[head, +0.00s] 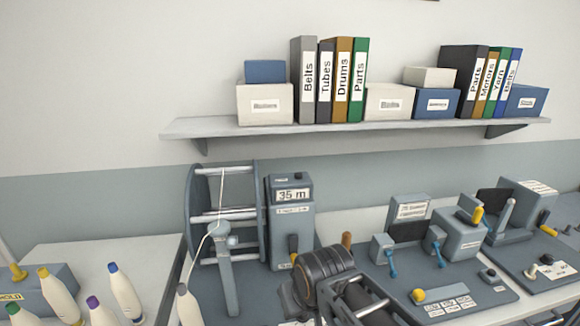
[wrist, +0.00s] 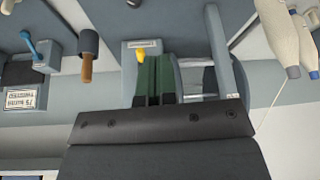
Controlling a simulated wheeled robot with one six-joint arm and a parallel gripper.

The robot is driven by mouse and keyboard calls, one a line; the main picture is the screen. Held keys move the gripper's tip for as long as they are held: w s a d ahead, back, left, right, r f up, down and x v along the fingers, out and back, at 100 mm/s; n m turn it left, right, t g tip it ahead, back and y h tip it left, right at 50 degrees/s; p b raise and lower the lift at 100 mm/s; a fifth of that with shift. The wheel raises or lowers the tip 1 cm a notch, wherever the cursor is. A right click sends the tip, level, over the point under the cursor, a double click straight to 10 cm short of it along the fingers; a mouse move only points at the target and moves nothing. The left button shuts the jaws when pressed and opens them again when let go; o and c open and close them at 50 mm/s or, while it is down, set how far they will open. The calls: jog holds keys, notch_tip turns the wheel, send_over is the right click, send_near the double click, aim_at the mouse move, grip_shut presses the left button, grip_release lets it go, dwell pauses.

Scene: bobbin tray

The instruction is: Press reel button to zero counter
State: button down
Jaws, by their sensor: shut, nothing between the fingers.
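The grey reel counter (head: 290,222) stands beside the large wire reel (head: 194,215) and its display reads 35 m (head: 292,195). A small dark knob (head: 298,177) sits on its top. A lever with a yellow end (head: 293,258) is low on its front; a yellow piece also shows in the wrist view (wrist: 141,55). My gripper (wrist: 153,62) shows in the wrist view with its greenish fingers together and empty, in front of the counter's lower part. In the head view my arm stands right of the counter and the fingertips cannot be made out.
A brown-handled part (head: 347,240) stands close to the right of my arm. Machines with blue levers (head: 391,262) and a yellow knob (head: 418,295) stand farther right. Bobbins (head: 124,288) stand at left. A shelf (head: 350,125) with binders and boxes hangs above.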

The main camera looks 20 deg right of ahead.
jog(key=shift+s, duration=0.15)
jog(key=shift+d, duration=0.1)
jog(key=shift+r, duration=0.15)
jog(key=w+d+r+m+t+p, duration=0.1)
jog(key=w+d+r+m, duration=0.2)
jog(key=w+r, duration=0.5)
jog(key=w+d+r+m+t+p, duration=0.2)
jog(key=w+d+r, duration=0.4)
jog(key=w, duration=0.7)
jog(key=w+d+r+m+t+h+p, duration=0.1)
jog(key=w+d+r+m, duration=0.3)
jog(key=w+r, duration=0.5)
jog(key=shift+w+d+r+m, duration=0.3)
jog(key=shift+w+m, duration=0.2)
jog(key=shift+w, duration=0.65)
jog(key=shift+f, duration=0.1)
